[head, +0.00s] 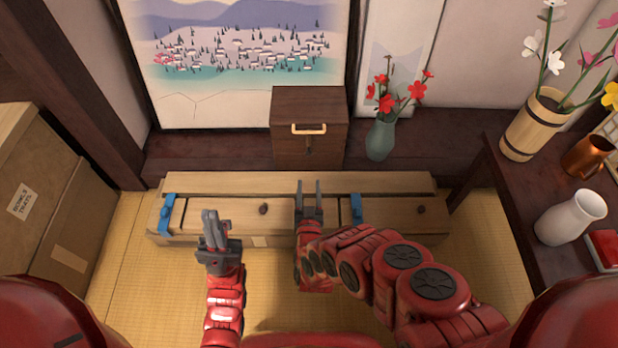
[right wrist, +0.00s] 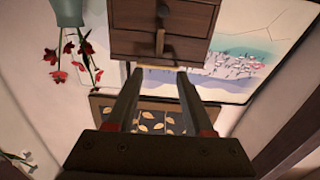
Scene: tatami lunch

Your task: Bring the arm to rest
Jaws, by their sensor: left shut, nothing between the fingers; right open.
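My left gripper (head: 212,228) is shut and empty. In the head view it stands over the left part of the low wooden chest, fingers pointing toward the back wall. My right gripper (head: 308,190) is open and empty. In the head view it is over the middle of the chest, with its arm reaching in from the lower right. In the right wrist view the two fingers (right wrist: 155,100) are spread apart with nothing between them. The small drawer cabinet (right wrist: 160,30) shows beyond them, apart from the fingers.
The long wooden chest (head: 390,183) with blue clasps lies below both grippers. The drawer cabinet (head: 310,112) and a vase with red flowers (head: 380,138) stand on the ledge behind. Cardboard boxes (head: 50,205) are at left. A dark table (head: 505,190) with vases stands at right.

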